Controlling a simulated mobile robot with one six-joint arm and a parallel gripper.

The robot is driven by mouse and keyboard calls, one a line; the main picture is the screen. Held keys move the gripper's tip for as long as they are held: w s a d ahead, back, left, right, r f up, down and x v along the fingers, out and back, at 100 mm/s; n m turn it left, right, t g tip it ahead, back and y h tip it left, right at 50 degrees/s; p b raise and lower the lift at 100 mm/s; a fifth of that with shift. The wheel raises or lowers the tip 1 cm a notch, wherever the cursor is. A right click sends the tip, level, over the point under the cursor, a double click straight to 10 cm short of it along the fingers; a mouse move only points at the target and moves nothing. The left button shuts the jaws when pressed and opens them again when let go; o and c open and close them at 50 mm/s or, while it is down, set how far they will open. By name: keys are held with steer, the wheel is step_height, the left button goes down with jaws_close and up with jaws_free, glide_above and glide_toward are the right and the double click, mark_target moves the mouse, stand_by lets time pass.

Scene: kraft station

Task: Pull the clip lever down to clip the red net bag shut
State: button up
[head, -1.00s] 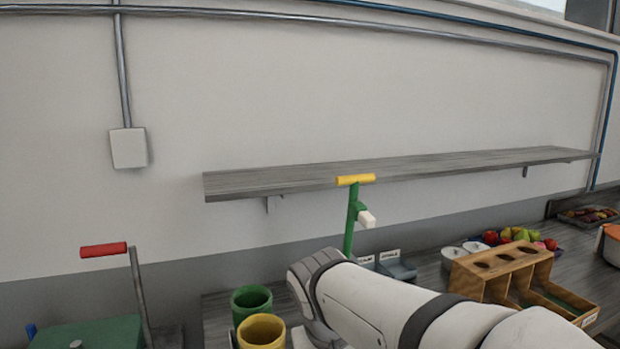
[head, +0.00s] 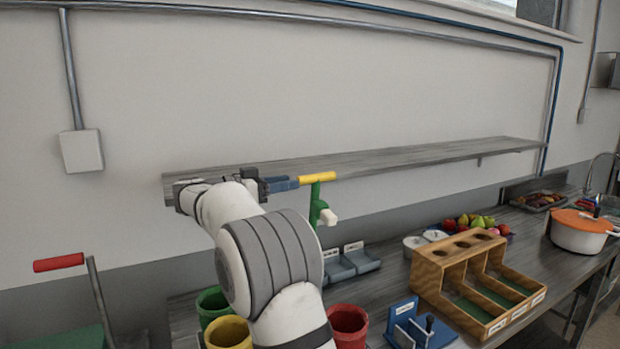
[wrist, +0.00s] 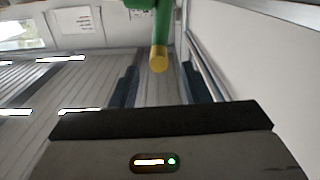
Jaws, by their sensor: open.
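A yellow crosswise handle (head: 318,178) tops a green post (head: 316,204) with a white block on its side. I take this for the clip lever. Its rounded yellow end (wrist: 158,58) faces the wrist camera. My gripper (head: 292,183) is open, with blue fingers pointing right at the handle's left end. In the wrist view the handle end lies just beyond and between the two spread fingers (wrist: 160,82); whether they touch it I cannot tell. I see no red net bag. The foot of the post is hidden from view.
A long grey shelf (head: 430,158) runs along the wall behind the handle. Green (head: 213,305), yellow (head: 228,332) and red (head: 350,325) cups stand below my arm. A wooden divided box (head: 465,275) and a blue stand (head: 418,328) are on the right. A red-handled lever (head: 58,262) is at left.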

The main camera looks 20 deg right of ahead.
mark_target(313, 178)
steer(key=d+p, duration=0.2)
steer(key=d, duration=0.4)
steer(key=shift+d+r, duration=0.15)
steer(key=shift+d, duration=0.05)
steer(key=shift+w+d+p, duration=0.1)
steer(key=shift+d+p, duration=0.25)
steer(key=shift+d, duration=0.15)
jaws_close()
